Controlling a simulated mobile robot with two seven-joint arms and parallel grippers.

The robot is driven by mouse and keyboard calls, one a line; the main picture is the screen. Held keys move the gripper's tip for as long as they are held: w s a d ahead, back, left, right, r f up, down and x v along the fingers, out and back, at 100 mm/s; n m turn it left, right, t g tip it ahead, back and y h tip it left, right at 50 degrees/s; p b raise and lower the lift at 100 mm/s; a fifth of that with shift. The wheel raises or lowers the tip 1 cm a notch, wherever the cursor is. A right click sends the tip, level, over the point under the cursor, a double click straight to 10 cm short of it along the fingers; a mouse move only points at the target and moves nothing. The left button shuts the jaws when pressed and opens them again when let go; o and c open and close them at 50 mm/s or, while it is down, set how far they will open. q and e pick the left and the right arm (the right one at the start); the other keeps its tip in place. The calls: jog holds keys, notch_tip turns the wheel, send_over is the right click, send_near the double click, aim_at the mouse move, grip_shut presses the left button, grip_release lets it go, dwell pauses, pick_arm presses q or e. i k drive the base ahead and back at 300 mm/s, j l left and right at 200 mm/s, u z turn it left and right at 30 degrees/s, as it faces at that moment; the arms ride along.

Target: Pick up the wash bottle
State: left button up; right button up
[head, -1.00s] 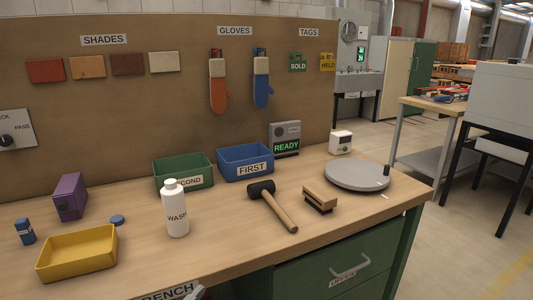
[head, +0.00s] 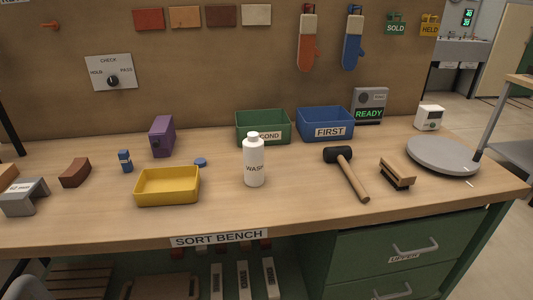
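The white wash bottle (head: 254,163) stands upright on the sort bench (head: 300,205), near the middle of the head view. Neither of my grippers shows in the head view.
Nearby are the yellow tray (head: 167,200), green bin (head: 270,141), blue FIRST bin (head: 325,138), mallet (head: 357,178), brush (head: 397,174) and grey turntable (head: 443,155). A purple block (head: 161,136) stands behind the tray. The bench in front of the bottle is clear.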

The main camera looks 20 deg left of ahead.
aim_at(252, 145)
jog(key=u, duration=1.25)
jog(key=i+l+z, duration=0.15)
jog(key=l, duration=0.25)
jog(key=l+z, duration=0.15)
jog(key=l, duration=0.2)
jog(key=i, duration=0.05)
